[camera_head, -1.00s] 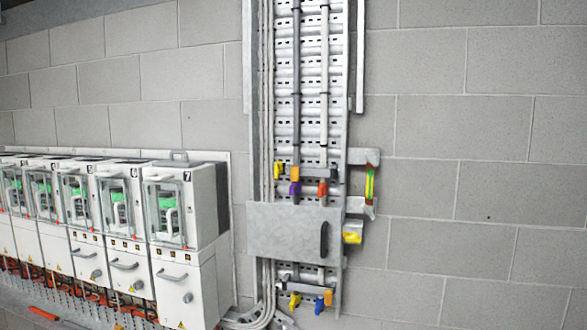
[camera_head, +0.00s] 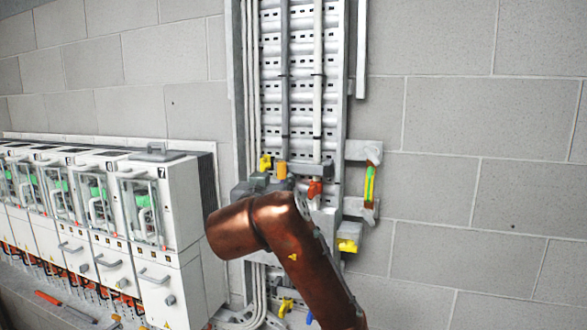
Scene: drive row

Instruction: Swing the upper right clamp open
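The upper right clamp is a grey bar (camera_head: 318,170) across the right-hand white pipe, with a red tab (camera_head: 315,189) below it. It looks closed around the pipe. An orange block (camera_head: 281,170) and a yellow lever (camera_head: 265,162) sit to its left, by the left pipe. My reddish-brown arm rises from the bottom and bends left in front of the panel. My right gripper is not in view.
A row of white cabinets (camera_head: 175,235) stands at left. A bracket with a green-yellow strip (camera_head: 370,185) and a yellow-fronted box (camera_head: 347,245) stick out right of the panel. Lower yellow (camera_head: 285,307) and blue tabs show below. The block wall at right is clear.

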